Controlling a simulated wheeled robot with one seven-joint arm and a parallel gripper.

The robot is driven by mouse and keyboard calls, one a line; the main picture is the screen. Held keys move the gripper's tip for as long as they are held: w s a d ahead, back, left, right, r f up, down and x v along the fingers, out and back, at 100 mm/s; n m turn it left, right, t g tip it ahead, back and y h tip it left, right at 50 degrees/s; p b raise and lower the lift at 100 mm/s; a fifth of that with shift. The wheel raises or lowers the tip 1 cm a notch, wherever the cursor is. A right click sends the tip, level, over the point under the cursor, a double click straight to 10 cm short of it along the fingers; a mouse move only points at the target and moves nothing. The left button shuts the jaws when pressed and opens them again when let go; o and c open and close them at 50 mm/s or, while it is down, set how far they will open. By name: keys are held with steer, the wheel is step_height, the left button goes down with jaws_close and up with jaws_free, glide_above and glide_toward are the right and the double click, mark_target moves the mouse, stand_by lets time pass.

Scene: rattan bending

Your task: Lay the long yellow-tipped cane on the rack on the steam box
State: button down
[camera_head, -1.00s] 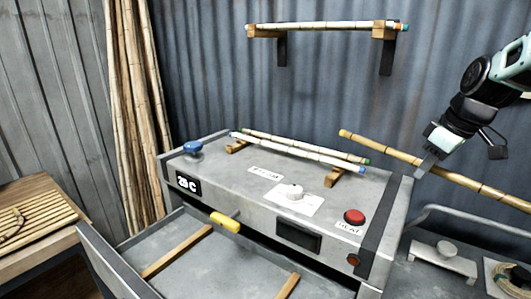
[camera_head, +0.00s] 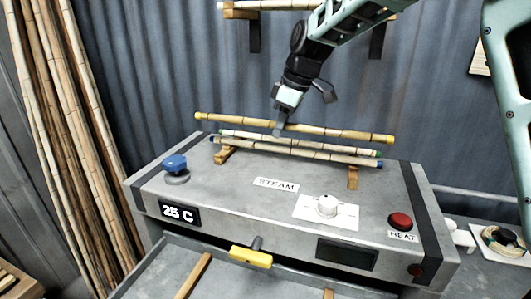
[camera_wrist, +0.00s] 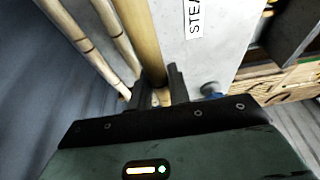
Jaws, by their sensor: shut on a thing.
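The long yellow-tipped cane (camera_head: 330,132) is held level, roughly lengthwise over the steam box (camera_head: 290,190). It also shows in the wrist view (camera_wrist: 142,35). My gripper (camera_head: 279,129) is shut on it left of its middle. The rack's left wooden block (camera_head: 225,155) and right block (camera_head: 353,178) stand on the box top. Two other canes, one green-tipped (camera_head: 372,153) and one blue-tipped (camera_head: 300,151), lie across them. In the head view the held cane appears just above and behind these two. I cannot tell whether it touches them or the rack.
A blue knob (camera_head: 175,165), a white dial (camera_head: 326,206) and a red button (camera_head: 400,221) stand on the box top. A yellow handle (camera_head: 250,257) is at the front of the box. Upright canes (camera_head: 65,130) lean at left. A wall shelf with a cane is above.

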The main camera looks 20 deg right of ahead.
mark_target(276, 170)
step_height(276, 170, down, 9)
steer(key=p, duration=0.3)
steer(key=shift+f, duration=0.2)
steer(key=shift+f, duration=0.1)
steer(key=c, duration=1.3)
jaws_free()
